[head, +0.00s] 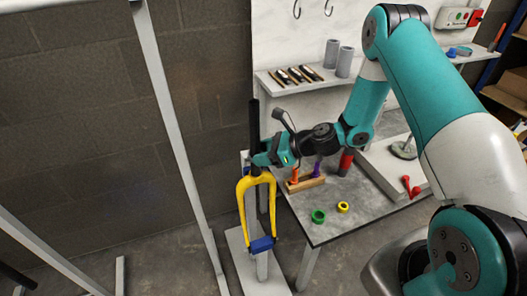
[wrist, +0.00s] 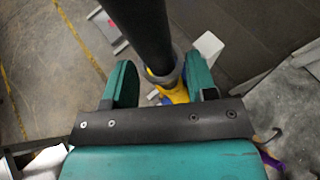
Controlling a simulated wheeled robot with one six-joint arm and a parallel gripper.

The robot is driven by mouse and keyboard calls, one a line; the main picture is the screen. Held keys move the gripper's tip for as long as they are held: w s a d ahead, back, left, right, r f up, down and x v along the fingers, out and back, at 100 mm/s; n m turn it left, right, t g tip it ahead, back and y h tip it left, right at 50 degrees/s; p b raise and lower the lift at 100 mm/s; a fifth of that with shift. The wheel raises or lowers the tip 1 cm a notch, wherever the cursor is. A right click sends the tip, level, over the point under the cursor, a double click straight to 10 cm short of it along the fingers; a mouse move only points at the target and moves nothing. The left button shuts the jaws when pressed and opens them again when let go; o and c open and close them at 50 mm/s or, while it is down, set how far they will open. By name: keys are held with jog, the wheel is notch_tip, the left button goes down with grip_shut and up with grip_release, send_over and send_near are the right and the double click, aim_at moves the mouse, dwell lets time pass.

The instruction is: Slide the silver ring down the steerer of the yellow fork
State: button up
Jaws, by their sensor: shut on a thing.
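The yellow fork (head: 258,183) stands upright with its legs down, its lower end at a blue part (head: 262,244). Its dark steerer (head: 254,118) rises above my gripper (head: 268,156). In the wrist view the steerer (wrist: 140,30) runs down between the two fingers of my gripper (wrist: 160,75). The silver ring (wrist: 178,66) is around the steerer, low down, just above the yellow of the fork (wrist: 176,95). My gripper is shut on the ring. In the head view the gripper hides the ring. I cannot tell whether the ring touches the fork crown.
A grey table (head: 330,228) stands right of the fork. It carries a green ring (head: 319,216), a yellow ring (head: 343,207), a wooden block (head: 306,184) with coloured handles and a red cylinder (head: 346,162). Metal frame posts (head: 180,140) stand left. A shelf (head: 310,84) is behind.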

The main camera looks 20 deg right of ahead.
aim_at(264, 174)
jog(key=shift+f+b, duration=0.9)
jog(key=shift+f, duration=0.7)
jog(key=shift+f+b, duration=0.45)
jog(key=shift+f, duration=0.4)
dwell(1.4)
jog(key=o, duration=1.3)
jog(key=shift+d, duration=0.1)
jog(key=b+v, duration=0.1)
jog(key=v, duration=1.6)
jog(key=shift+s+d+r, duration=0.1)
